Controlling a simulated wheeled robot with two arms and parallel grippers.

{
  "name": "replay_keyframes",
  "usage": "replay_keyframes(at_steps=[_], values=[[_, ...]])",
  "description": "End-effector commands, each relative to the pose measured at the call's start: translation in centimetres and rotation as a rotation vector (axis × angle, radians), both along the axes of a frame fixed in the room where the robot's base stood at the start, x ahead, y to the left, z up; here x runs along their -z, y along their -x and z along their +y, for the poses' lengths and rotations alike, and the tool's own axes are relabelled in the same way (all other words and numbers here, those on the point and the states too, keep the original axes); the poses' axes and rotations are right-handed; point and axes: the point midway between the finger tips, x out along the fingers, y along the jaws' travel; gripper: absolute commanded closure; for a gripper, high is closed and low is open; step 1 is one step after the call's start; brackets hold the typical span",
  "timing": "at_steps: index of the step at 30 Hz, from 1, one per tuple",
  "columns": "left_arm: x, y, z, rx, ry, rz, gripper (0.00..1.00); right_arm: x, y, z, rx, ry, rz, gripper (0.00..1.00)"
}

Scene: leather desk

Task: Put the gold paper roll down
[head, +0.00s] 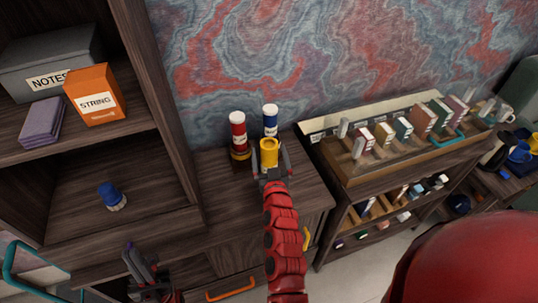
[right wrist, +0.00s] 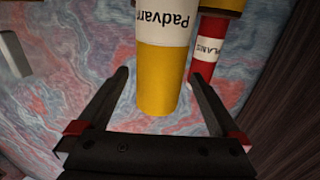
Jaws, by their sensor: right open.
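The gold paper roll (head: 268,150) is upright at the cabinet top, in front of the red and blue rolls. My right gripper (head: 270,165) is around it with one finger on each side. In the right wrist view the gold roll (right wrist: 163,75), with a white label, shows between the spread fingers of my right gripper (right wrist: 158,95), with visible gaps on both sides. The gripper is open. Whether the roll's lower end touches the cabinet top is hidden. My left gripper (head: 145,273) is low at the left, away from the rolls; its finger gap is unclear.
A red roll (head: 238,132) and a blue roll (head: 270,122) stand close behind by the wall. The cabinet top (head: 215,185) has free room left and front. A shelf with an orange string box (head: 96,95) is left; a display case (head: 385,155) is right.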

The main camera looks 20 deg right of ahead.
Motion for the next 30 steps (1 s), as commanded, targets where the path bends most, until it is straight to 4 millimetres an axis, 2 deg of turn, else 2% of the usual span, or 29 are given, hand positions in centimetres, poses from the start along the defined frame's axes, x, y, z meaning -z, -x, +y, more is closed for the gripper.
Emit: replay_keyframes(at_steps=[8,24,25,30], values=[[0.01,0.0,0.0,0.0,0.0,0.001,1.0,0.06,-0.14,0.08,0.001,0.0,0.0,0.0],[0.01,0.0,0.0,0.0,0.0,0.0,1.0,0.2,-0.12,0.13,-0.001,-0.001,0.003,0.97],[0.02,-0.01,0.0,0.0,0.0,0.001,1.0,0.2,-0.12,0.13,-0.001,-0.001,0.003,1.0],[0.02,-0.01,0.0,0.0,0.0,0.001,1.0,0.2,-0.12,0.13,-0.001,-0.001,0.003,1.0]])
